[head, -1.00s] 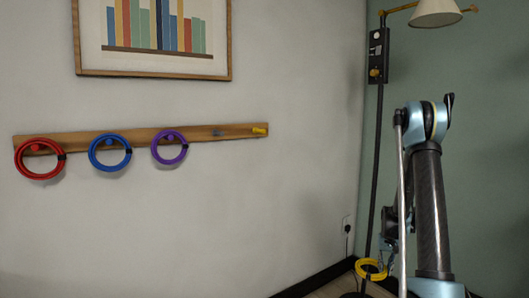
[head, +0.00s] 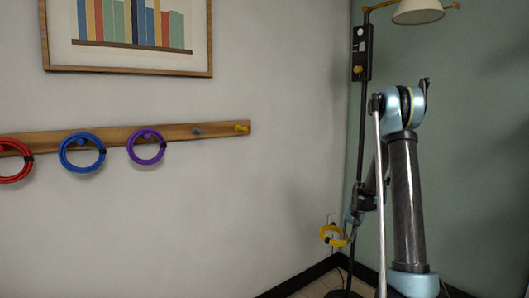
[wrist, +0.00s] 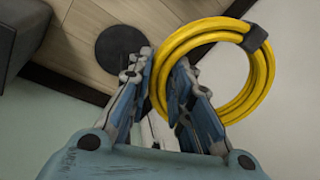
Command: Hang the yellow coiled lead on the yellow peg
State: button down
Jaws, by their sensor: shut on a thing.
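The yellow coiled lead (head: 335,242) is a ring with a black band, held up low near the wall corner in the head view. My gripper (head: 350,228) is shut on its side, and the ring sticks out to the left. In the wrist view the lead (wrist: 263,80) passes between the fingers of my gripper (wrist: 161,76), most of it lying to the right. The yellow peg (head: 242,128) is bare at the right end of the wooden rail (head: 110,138), above and left of my gripper.
A red coil (head: 14,179), a blue coil (head: 66,160) and a purple coil (head: 134,155) hang on the rail. A grey peg (head: 197,131) beside the yellow one is bare. A floor lamp (head: 361,130) stands close behind my arm. The wall below the rail's right end is clear.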

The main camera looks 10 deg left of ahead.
jog(key=w+a+r+m+t+y, duration=0.1)
jog(key=a+r+m+t+y, duration=0.4)
jog(key=a+r, duration=1.7)
jog(key=s+a+r+t+y, duration=0.1)
jog(key=s+a+r+t, duration=0.2)
jog(key=s+a+r, duration=0.45)
jog(key=s+a+r+t+y, duration=0.1)
jog(key=s+a+r+t, duration=0.3)
jog(key=a+r, duration=0.65)
jog(key=a+r+x, duration=0.1)
jog(key=x, duration=0.8)
jog(key=shift+s+r, duration=0.25)
jog(key=shift+r, duration=0.45)
jog(key=shift+a+f, duration=0.1)
jog(key=c, duration=1.4)
grip_release()
jog(key=shift+o, duration=0.2)
